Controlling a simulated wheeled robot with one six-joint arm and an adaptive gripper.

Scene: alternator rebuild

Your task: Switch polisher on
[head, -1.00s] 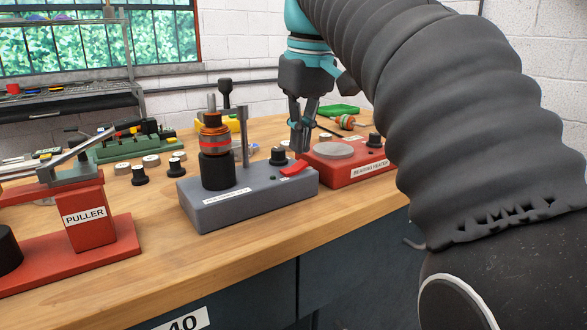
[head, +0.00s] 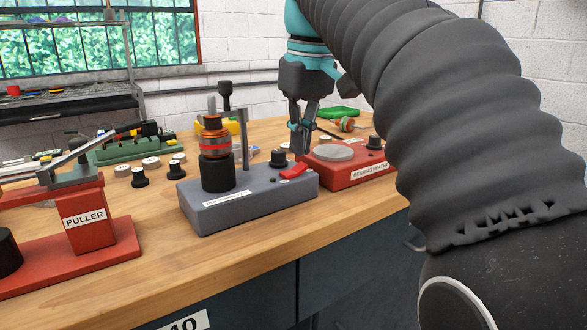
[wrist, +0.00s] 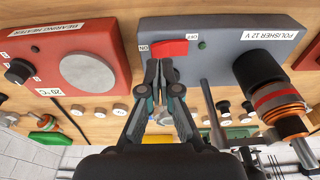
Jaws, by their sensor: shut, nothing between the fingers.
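The polisher (head: 246,204) is a grey box on the bench, labelled POLISHER 12 V in the wrist view (wrist: 218,65). Its red switch (head: 294,171) sits near the box's right end. In the wrist view the switch (wrist: 171,48) lies between an ON label on the left and an OFF label on the right. A small green lamp (wrist: 202,45) is beside the OFF label. My gripper (head: 301,154) is shut and empty, pointing down at the switch's ON side. Its fingertips (wrist: 160,68) are very near the switch; I cannot tell whether they touch.
A red bearing heater (head: 345,168) stands just right of the polisher. An orange-and-black rotor (head: 214,146) stands upright on the polisher's left part, with a thin post (head: 245,140) beside it. A red puller (head: 83,222) is further left. The bench front edge is clear.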

